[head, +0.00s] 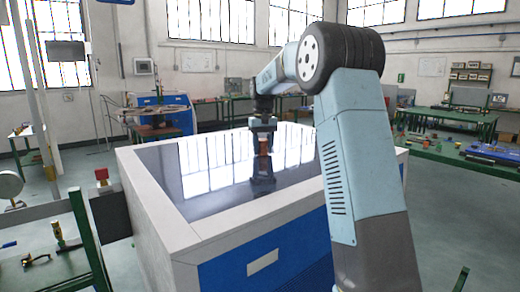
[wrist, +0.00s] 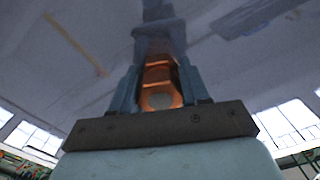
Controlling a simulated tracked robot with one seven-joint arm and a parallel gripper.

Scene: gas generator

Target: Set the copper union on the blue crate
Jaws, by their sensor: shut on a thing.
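My gripper (head: 263,140) points down over the glossy dark top of a large blue box with a white rim (head: 218,236), the only blue crate-like thing close to me. It is shut on the copper union (head: 263,147), an orange-brown ring-like piece. In the wrist view the union (wrist: 160,88) sits between the two blue-grey fingers, its round opening facing the camera. The union is low over the top, with the gripper's reflection directly below. I cannot tell whether the union touches the surface.
The box top is otherwise bare. Green worktables with tools (head: 470,160) are at right. Another blue machine (head: 160,115) stands behind.

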